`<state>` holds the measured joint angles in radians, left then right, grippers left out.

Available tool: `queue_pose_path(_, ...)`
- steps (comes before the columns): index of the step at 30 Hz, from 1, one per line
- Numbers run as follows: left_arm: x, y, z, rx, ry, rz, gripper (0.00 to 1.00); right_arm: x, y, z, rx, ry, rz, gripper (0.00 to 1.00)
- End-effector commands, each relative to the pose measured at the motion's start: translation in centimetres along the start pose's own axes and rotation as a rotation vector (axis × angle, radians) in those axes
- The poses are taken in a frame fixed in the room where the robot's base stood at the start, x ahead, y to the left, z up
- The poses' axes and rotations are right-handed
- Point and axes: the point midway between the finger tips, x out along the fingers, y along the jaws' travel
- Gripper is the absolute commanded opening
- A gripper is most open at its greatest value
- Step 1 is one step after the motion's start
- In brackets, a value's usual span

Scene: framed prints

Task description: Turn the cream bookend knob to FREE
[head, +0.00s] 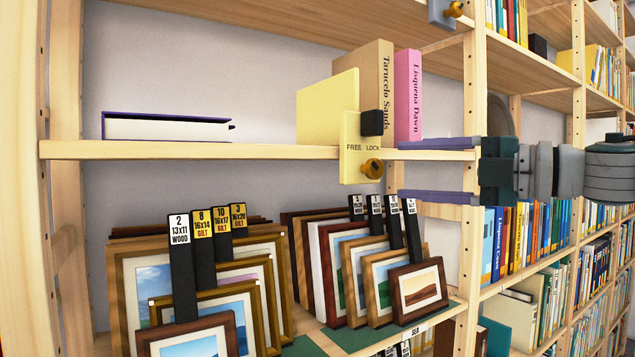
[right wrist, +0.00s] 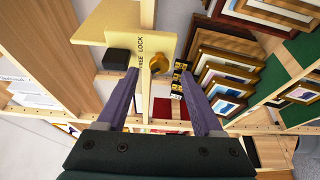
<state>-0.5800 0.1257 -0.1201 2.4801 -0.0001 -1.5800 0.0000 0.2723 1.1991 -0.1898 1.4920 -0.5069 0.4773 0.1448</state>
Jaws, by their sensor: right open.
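The cream bookend (head: 329,108) stands on the upper shelf, against two upright books. Its front plate (head: 351,165) hangs over the shelf edge and reads FREE on the left and LOCK on the right. A brass-coloured knob (head: 372,168) sticks out below the word LOCK; its exact pointing is too small to tell. A black block (head: 372,122) sits above the lettering. My right gripper (head: 400,171) is open and empty, its purple fingers just right of the knob, one above and one below its height. The right wrist view shows the knob (right wrist: 155,64) ahead, between the open fingertips (right wrist: 160,76).
A tan book (head: 378,80) and a pink book (head: 407,95) stand behind the bookend. A flat book (head: 165,126) lies left on the shelf (head: 250,151). Framed prints (head: 418,288) with tall tags fill the shelf below. A wooden upright (head: 474,90) stands beside my gripper.

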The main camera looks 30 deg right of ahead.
Motion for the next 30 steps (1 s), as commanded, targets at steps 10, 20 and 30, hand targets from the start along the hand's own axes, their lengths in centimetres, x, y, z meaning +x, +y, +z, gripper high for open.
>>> queue_pose_path(10,2.1,0.1,0.7,0.0,-0.001,0.0,0.5,-3.1,-0.4,-0.1,-0.001,0.002,-0.006,0.68)
queue_pose_path(20,1.8,0.2,0.6,-0.006,0.0,0.004,0.5,-5.2,0.0,-0.2,0.002,0.005,-0.002,0.68)
queue_pose_path(30,1.8,0.3,0.5,-0.01,0.001,0.008,0.5,-6.0,0.1,-0.1,-0.003,0.004,-0.001,0.68)
